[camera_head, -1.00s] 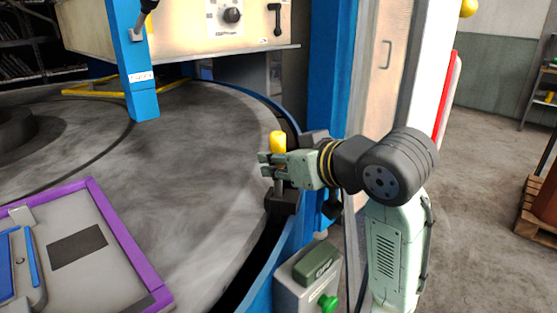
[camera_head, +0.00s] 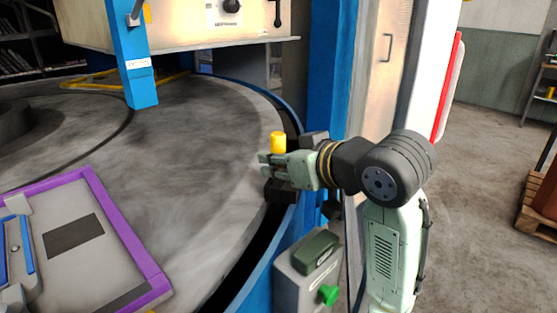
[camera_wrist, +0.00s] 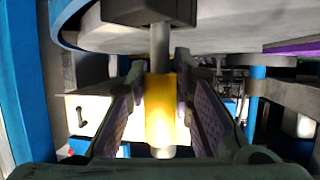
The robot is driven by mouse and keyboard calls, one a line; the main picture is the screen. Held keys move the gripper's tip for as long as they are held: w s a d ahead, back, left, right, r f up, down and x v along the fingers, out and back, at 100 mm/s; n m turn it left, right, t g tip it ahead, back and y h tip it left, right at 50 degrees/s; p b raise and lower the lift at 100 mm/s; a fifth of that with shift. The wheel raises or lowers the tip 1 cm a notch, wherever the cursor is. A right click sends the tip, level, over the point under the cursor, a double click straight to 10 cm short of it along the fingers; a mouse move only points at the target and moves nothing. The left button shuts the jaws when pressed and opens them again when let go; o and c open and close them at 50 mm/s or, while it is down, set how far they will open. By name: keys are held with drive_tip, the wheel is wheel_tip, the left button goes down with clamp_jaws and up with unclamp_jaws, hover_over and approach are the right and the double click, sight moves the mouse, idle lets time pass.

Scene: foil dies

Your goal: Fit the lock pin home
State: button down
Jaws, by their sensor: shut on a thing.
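The lock pin has a yellow grip (camera_head: 278,141) and a bare metal shaft (camera_wrist: 160,48). My gripper (camera_head: 270,167) is shut around the pin, with the yellow top standing above the fingers in the head view. In the wrist view the yellow grip (camera_wrist: 160,112) lies between the two finger pads. A dark block (camera_head: 279,191) sits at the turntable rim directly below my gripper. In the wrist view the shaft runs to this block (camera_wrist: 150,9), and a length of shaft still shows. How deep it goes is hidden.
The round grey turntable (camera_head: 195,130) fills the left. A purple-edged plate (camera_head: 75,235) lies on it. A blue post (camera_head: 332,75) stands close behind my gripper. A control box (camera_head: 310,270) with a green button (camera_head: 328,295) stands in front.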

drive_tip(key=shift+f+b, duration=0.5)
drive_tip(key=shift+f, duration=0.25)
drive_tip(key=c, duration=1.3)
unclamp_jaws()
drive_tip(key=shift+f, duration=0.1)
drive_tip(key=shift+s, duration=0.1)
drive_tip(key=v, duration=1.2)
